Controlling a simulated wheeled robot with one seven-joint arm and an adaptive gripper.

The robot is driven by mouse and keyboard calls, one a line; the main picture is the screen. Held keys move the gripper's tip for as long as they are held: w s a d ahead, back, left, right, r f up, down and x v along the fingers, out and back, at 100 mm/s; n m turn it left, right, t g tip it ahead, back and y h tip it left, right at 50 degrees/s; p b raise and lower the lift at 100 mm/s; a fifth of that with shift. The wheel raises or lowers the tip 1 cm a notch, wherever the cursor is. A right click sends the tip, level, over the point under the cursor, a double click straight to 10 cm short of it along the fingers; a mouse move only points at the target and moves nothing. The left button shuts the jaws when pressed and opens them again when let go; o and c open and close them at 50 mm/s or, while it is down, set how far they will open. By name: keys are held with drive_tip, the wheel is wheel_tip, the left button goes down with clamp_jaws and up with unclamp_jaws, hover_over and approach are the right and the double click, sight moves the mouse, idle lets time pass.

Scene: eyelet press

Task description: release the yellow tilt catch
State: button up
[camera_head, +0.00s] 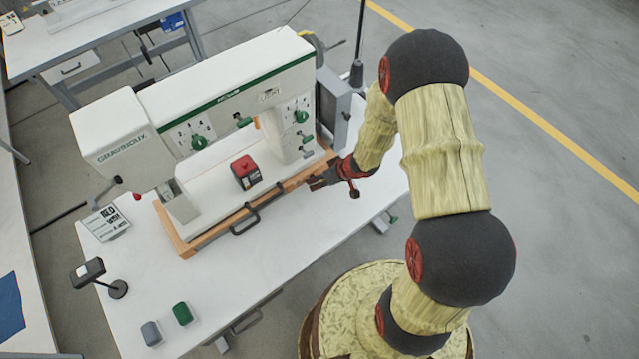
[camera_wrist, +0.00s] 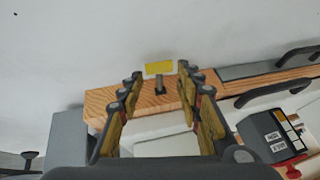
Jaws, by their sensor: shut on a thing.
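The yellow tilt catch (camera_wrist: 158,68) shows in the wrist view as a small yellow tab on a dark stem at the edge of the wooden base (camera_wrist: 110,99). My gripper (camera_wrist: 159,78) has its two fingers on either side of the tab and is shut on it; finger contact is hard to make out. In the head view my gripper (camera_head: 318,182) is at the right end of the press's wooden base (camera_head: 215,232), low over the table. The catch is hidden there behind my gripper.
The white and green press (camera_head: 225,90) stands on the base. A black box with a red top (camera_head: 245,172) sits on the press bed. A black handle (camera_head: 245,222) juts from the base's front. Green (camera_head: 182,314) and grey (camera_head: 151,333) blocks lie at the table's front left.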

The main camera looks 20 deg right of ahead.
drive_tip(key=f+t+b, duration=0.1)
drive_tip(key=b, duration=0.1)
drive_tip(key=shift+s+b, duration=0.2)
drive_tip(key=shift+b, duration=0.4)
drive_tip(key=o, duration=1.1)
drive_tip(key=shift+r, duration=0.1)
drive_tip(key=shift+d+r, duration=0.2)
drive_tip(key=shift+r, duration=0.05)
drive_tip(key=v, duration=1.1)
drive_tip(key=shift+s+d, duration=0.2)
drive_tip(key=shift+s, duration=0.2)
